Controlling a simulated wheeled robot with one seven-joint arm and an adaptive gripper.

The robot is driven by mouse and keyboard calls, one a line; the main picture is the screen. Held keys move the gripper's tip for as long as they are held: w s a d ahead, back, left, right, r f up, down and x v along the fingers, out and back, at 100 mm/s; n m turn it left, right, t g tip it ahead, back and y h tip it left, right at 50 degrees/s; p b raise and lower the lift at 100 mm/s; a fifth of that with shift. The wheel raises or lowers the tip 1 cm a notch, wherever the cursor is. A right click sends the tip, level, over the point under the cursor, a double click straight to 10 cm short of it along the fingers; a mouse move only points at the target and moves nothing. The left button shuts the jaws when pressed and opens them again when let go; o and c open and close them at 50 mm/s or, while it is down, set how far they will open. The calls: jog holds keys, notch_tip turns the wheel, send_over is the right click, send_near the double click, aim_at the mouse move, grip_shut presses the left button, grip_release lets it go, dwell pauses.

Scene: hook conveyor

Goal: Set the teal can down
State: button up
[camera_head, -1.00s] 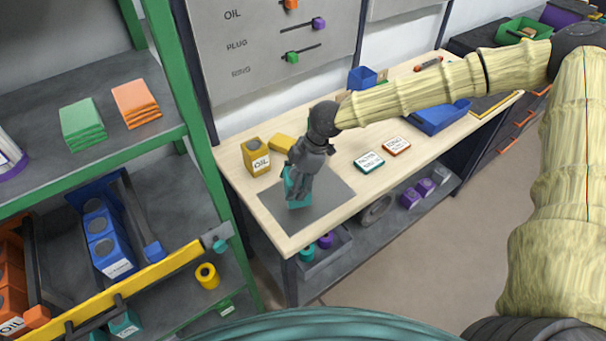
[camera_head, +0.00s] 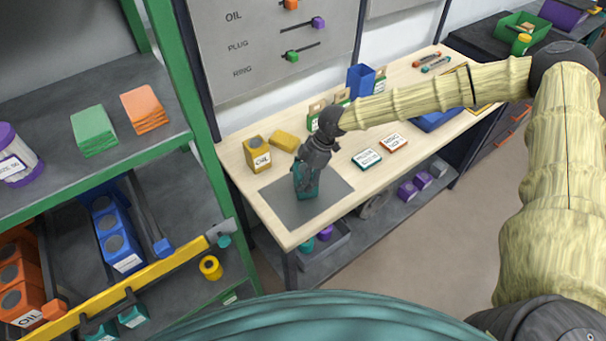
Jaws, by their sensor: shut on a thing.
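The teal can (camera_head: 307,188) stands upright over the dark grey mat (camera_head: 325,200) on the light wooden workbench (camera_head: 285,235). My gripper (camera_head: 306,170) comes down from above and is shut on the can; its fingers hide part of the can's upper sides. The can's base looks at or very close to the mat; I cannot tell whether it touches.
A yellow oil can (camera_head: 257,154) and a yellow block (camera_head: 285,141) stand behind the mat. Green (camera_head: 367,158) and orange (camera_head: 394,143) labelled boxes lie to the right. A blue bin (camera_head: 361,80) is at the back. The mat's right part is clear.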

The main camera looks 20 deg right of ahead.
jog(key=o, duration=1.5)
jog(key=shift+f, duration=0.1)
jog(key=shift+c, duration=0.2)
jog(key=b+v, duration=0.4)
jog(key=v, duration=0.8)
